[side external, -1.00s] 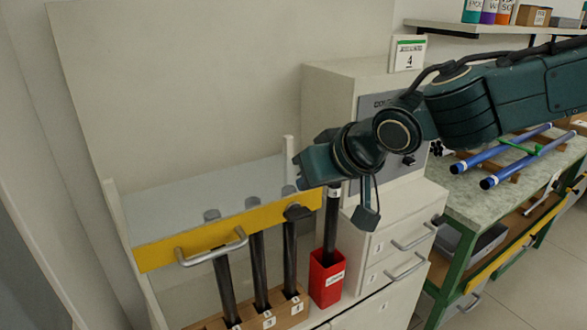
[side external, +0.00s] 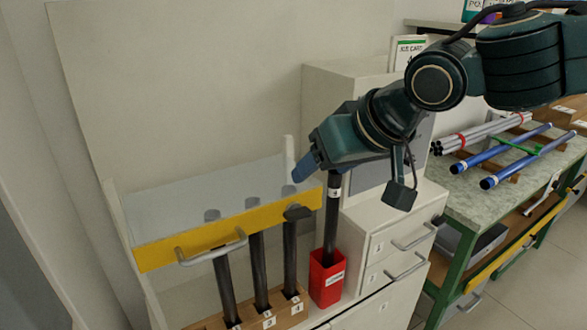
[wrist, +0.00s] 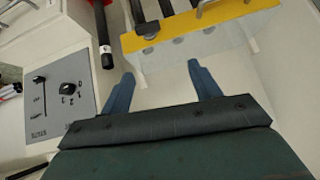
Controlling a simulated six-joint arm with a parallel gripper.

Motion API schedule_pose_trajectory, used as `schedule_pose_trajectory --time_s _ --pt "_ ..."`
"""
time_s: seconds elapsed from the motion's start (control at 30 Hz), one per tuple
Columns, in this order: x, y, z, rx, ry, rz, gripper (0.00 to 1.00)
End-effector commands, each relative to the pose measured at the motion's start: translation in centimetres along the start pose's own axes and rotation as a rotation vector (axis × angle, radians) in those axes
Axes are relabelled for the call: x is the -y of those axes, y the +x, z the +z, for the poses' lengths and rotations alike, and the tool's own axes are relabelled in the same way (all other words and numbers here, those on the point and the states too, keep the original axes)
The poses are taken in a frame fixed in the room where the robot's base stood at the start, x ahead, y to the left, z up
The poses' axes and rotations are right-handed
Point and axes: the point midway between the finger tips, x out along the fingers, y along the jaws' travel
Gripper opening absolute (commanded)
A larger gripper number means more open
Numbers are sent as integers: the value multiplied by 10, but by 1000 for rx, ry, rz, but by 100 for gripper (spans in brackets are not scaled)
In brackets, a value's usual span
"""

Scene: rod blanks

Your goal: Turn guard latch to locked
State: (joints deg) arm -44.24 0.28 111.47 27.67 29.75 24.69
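The guard is a clear panel (side external: 165,200) with a yellow front bar (side external: 170,246) and a grey handle (side external: 212,252). A dark knob (side external: 297,212) near the bar's right end looks like the guard latch; its setting cannot be read. My gripper (side external: 305,168) is above the guard's right end, apart from the knob. In the wrist view my gripper (wrist: 160,68) is open and empty, its blue fingers spread.
Black rods (side external: 259,270) stand in a numbered wooden block (side external: 285,312) behind the bar. Another black rod (side external: 332,215) stands in a red holder (side external: 327,278), close below my gripper. A white cabinet and a bench with blue tubes (side external: 515,155) are to the right.

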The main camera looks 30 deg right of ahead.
Motion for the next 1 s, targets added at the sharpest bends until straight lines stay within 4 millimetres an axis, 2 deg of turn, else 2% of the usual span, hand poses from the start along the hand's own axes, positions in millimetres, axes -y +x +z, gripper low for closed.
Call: schedule_pose_trajectory --time_s 0.43,0.77,1.0 --pt "-15 5 -20 294 -1 7 69" --pt "-18 4 -22 332 -11 6 69" --pt "-18 14 -18 331 -10 8 69"
